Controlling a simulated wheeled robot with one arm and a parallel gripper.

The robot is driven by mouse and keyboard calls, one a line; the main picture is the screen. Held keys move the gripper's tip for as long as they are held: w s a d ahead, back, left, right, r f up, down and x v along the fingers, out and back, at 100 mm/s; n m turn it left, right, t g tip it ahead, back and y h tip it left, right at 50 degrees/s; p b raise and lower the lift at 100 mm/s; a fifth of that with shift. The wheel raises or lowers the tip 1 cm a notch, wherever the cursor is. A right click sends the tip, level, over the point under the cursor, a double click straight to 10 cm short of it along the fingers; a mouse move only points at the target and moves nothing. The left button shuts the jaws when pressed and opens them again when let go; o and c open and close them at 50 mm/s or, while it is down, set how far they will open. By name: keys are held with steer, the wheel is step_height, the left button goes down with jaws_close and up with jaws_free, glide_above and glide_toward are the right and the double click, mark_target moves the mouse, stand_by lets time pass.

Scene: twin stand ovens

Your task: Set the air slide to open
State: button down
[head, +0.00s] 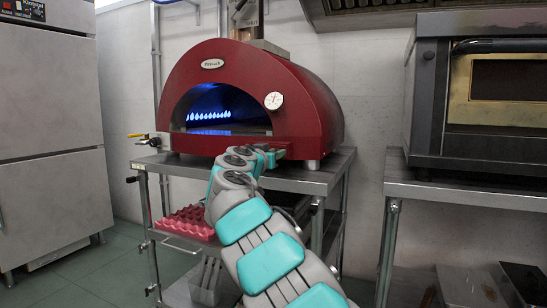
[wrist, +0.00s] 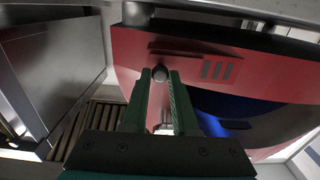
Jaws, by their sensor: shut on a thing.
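The air slide (wrist: 192,52) is a narrow red strip on the red oven front in the wrist view, with a small round grey knob (wrist: 160,72) on it. Several dark vent slots (wrist: 217,70) show beside the knob. My gripper (wrist: 161,80) has its two green fingers on either side of the knob, shut on it. In the head view, my gripper (head: 272,155) is at the lower right of the front of the red domed oven (head: 300,105). The slide and knob are hidden there behind my arm.
The red oven stands on a steel stand (head: 335,165), with blue flames inside its mouth. A yellow-handled valve (head: 138,135) sticks out at its left. A second oven (head: 430,100) stands at right, a steel cabinet (head: 50,130) at left. Pink trays (head: 185,223) lie on the lower shelf.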

steer(key=c, duration=0.7)
jaws_free()
steer(key=shift+d, duration=0.3)
steer(key=shift+b+v, duration=0.75)
steer(key=shift+v, duration=3.25)
